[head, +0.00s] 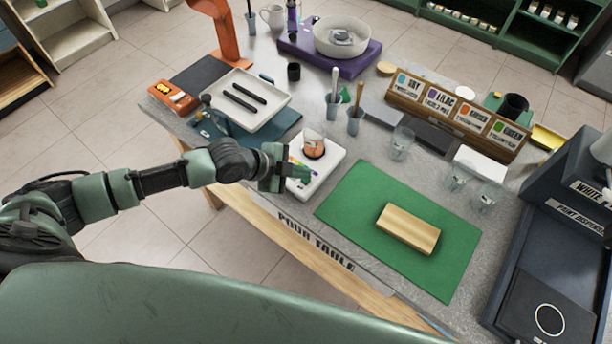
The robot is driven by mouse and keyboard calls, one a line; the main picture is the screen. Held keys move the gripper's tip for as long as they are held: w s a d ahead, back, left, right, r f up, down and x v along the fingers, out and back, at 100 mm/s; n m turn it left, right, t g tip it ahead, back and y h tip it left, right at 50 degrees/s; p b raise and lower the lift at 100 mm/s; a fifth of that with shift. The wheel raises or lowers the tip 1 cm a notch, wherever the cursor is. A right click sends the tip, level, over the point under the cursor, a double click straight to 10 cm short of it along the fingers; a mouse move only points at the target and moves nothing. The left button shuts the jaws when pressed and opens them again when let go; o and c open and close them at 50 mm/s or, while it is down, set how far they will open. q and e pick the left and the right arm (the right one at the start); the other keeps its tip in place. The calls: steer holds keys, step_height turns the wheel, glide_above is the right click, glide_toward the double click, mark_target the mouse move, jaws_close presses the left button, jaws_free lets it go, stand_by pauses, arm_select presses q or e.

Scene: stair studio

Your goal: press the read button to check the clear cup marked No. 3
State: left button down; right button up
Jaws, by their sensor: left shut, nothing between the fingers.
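A white device (324,174) sits at the table's front edge, left of the green mat. A clear cup with orange content (314,146) stands on its back part. The cup's marking is too small to read. My left gripper (296,184) is shut and empty, over the front left part of the device, beside a small coloured strip. It hides part of the device's front, and I cannot make out the read button or whether the fingers touch it. My right gripper is not in view.
Other clear cups (401,143) stand right of the device. A wooden block (408,229) lies on the green mat (345,207). A white tray (268,88) with dark tools and an orange box (173,96) are at the left. A labelled colour rack (458,118) stands behind.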

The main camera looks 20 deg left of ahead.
mark_target(303, 181)
arm_select(q)
steer(key=shift+r, duration=0.3)
step_height(303, 181, up, 5)
steer(key=p, duration=0.4)
steer(key=shift+p, duration=0.3)
steer(key=shift+f, duration=0.1)
stand_by(0.5)
